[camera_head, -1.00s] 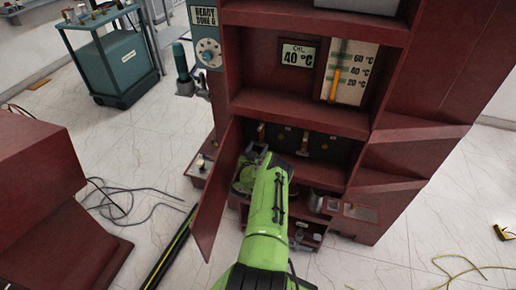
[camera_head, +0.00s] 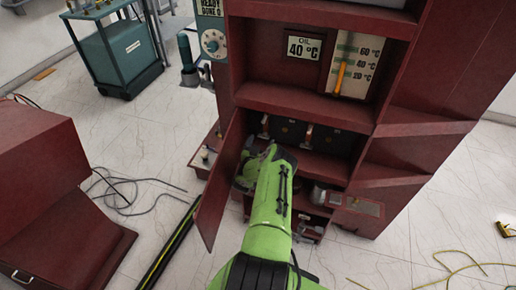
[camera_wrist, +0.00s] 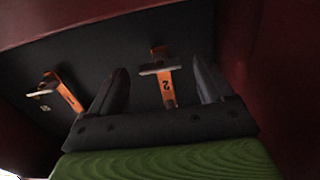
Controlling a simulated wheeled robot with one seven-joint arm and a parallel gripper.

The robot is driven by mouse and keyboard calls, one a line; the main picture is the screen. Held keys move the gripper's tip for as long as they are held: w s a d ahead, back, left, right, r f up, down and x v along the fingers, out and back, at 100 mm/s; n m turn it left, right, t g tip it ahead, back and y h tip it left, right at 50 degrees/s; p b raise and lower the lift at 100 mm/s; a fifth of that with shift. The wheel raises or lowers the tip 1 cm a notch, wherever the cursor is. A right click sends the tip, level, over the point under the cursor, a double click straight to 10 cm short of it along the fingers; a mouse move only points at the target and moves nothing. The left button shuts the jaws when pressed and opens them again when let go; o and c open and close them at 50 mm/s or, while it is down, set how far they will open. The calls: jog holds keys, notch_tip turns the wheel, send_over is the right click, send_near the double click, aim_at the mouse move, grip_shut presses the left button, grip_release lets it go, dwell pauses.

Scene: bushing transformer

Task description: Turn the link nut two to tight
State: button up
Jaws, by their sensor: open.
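In the wrist view, an orange link marked 2 (camera_wrist: 166,88) hangs on the dark back panel, with a pale crosspiece (camera_wrist: 160,67) across it that looks like its nut. My gripper (camera_wrist: 165,85) is open, and its two dark fingers stand on either side of the lower part of link 2 in the picture. I cannot tell the depth between them, and nothing is seen held. A second orange link (camera_wrist: 70,93) with a similar pale piece sits to the left, outside the fingers. In the head view, my green arm reaches into the lower compartment and its fingers are hidden.
The red cabinet's open door (camera_head: 216,190) stands just left of my arm. A shelf edge (camera_head: 305,107) runs above the compartment. A metal cup (camera_head: 318,194) stands to the right of the arm. An oil display (camera_head: 304,47) reads 40 °C. Cables lie on the floor.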

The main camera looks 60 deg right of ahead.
jog(key=s+a+p, duration=0.1)
jog(key=a+p, duration=0.2)
jog(key=a, duration=0.7)
jog(key=shift+s+a, duration=0.3)
jog(key=shift+a, duration=0.05)
jog(key=shift+s, duration=0.1)
